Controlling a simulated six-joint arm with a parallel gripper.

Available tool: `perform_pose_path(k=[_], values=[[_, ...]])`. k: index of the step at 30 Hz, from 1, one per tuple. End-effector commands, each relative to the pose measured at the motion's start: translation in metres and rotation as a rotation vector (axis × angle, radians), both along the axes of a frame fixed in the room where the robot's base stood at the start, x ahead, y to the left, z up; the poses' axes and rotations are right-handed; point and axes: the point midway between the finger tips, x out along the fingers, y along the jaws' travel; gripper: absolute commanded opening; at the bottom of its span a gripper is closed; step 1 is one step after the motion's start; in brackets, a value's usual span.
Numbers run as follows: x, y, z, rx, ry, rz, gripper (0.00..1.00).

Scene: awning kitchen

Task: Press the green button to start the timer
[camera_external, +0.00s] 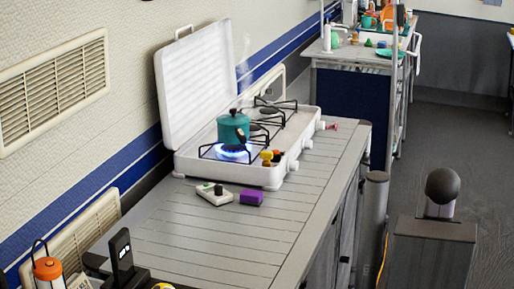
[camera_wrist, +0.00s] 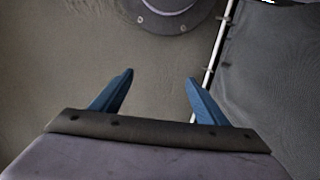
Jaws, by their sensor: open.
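A small pale device (camera_external: 213,194) lies on the slatted counter in front of the stove; it looks like the timer. A dark knob-like part stands on it, and a small greenish patch may be its button, but it is too small to be sure. A purple block (camera_external: 251,197) lies just right of it. My gripper (camera_wrist: 158,85) shows in the wrist view with its two blue fingers spread apart and nothing between them. The device does not show in the wrist view, and my gripper cannot be made out in the external view.
A white stove (camera_external: 262,172) with a raised lid (camera_external: 193,90) stands behind the device. A teal pot (camera_external: 233,127) sits over a lit blue flame (camera_external: 232,151). An orange lantern (camera_external: 47,268) and a dark upright object (camera_external: 121,252) stand at bottom left. The front counter is mostly clear.

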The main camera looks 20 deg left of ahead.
Motion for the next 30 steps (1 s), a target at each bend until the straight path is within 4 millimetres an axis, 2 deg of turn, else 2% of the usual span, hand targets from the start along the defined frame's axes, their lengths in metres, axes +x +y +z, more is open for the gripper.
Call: perform_pose_path(k=[1, 8, 30], values=[[0.0, 0.0, 0.0, 0.0, 0.0, 0.0, 0.55], [-0.0001, 0.0, -0.0001, 0.0, 0.0, 0.0, 0.0], [-0.0001, 0.0, -0.0001, 0.0, 0.0, 0.0, 0.0]])
